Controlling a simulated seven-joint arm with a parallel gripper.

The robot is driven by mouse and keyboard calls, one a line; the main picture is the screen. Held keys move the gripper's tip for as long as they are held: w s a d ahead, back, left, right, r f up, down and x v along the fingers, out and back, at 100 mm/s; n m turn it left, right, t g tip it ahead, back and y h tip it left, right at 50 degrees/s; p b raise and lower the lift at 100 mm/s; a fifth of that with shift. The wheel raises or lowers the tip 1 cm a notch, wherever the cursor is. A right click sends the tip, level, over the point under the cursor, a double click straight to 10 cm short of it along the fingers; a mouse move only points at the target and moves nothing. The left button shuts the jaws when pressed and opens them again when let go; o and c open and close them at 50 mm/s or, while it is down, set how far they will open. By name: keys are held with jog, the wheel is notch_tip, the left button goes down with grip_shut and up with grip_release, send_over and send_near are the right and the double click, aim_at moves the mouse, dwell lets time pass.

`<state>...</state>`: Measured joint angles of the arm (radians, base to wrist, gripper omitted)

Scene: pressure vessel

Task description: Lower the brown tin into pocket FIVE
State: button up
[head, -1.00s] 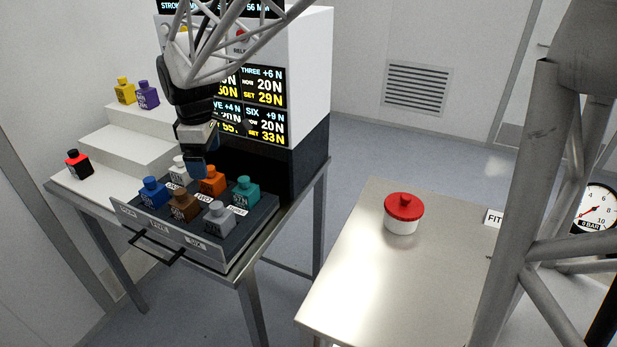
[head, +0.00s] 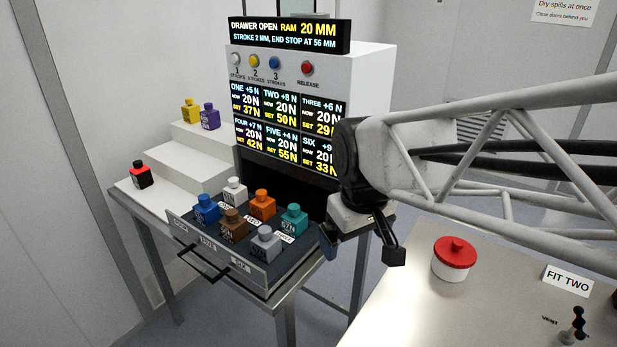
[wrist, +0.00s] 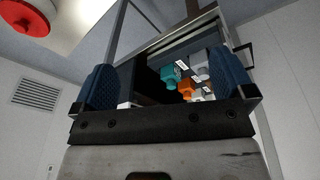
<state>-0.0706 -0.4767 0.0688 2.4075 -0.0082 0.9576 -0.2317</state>
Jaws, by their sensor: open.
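The brown tin (head: 234,224) stands in the front middle of the open drawer (head: 262,279), behind the front label that seems to read FIVE. A blue tin (head: 206,209) is to its left and a grey tin (head: 266,243) to its right. My gripper (head: 364,250) is open and empty, to the right of the drawer and apart from the tins. In the wrist view, its blue finger pads (wrist: 170,85) are wide apart with nothing between them. The drawer's tins show beyond them, including a teal tin (wrist: 170,74) and an orange tin (wrist: 187,88).
The display (head: 288,36) reads DRAWER OPEN, RAM 20 MM. White steps (head: 196,153) at left hold yellow, purple and red-black tins. The steel table (head: 420,310) at right bears a red-lidded white pot (head: 455,260) and a FIT TWO sign (head: 568,281).

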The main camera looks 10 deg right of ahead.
jog(key=s+d+f+m, duration=0.2)
jog(key=s+d+m, duration=0.1)
jog(key=s, duration=0.5)
jog(key=shift+f+m, duration=0.3)
jog(key=shift+m, duration=0.1)
dwell(0.8)
